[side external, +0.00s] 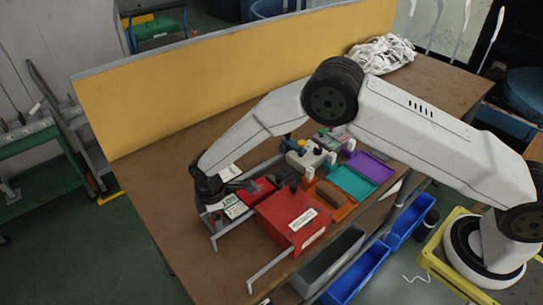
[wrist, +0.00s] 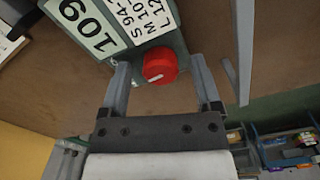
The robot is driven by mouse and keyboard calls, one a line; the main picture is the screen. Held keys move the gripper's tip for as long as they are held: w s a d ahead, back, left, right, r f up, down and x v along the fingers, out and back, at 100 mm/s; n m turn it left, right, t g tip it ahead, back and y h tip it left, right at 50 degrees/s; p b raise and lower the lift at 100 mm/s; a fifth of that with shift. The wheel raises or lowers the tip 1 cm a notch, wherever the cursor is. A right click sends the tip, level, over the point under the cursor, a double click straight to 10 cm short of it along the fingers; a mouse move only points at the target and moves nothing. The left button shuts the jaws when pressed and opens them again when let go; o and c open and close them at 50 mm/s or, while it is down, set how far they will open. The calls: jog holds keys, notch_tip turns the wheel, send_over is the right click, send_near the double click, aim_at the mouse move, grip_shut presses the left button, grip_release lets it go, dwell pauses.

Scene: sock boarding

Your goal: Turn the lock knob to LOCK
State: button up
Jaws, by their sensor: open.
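The red lock knob (wrist: 160,65) shows in the wrist view, with a short white mark near its lower edge. It sits on the end of a grey-green block (wrist: 172,42) that carries white labels with "109" and S, M, L size lines. My gripper (wrist: 160,62) is open, with one finger on each side of the knob. A gap shows beside the knob on both sides; I cannot tell how deep the fingers reach. In the side external view my gripper (side external: 212,192) is low at the table's left front, and the knob is hidden there.
A red box (side external: 293,218) with a white label stands right of my gripper. Orange (side external: 342,211), teal (side external: 356,181) and purple (side external: 372,167) trays lie further right. Blue bins (side external: 356,277) hang below the edge.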

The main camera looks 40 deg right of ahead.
grip_shut()
jog(key=shift+m, duration=3.7)
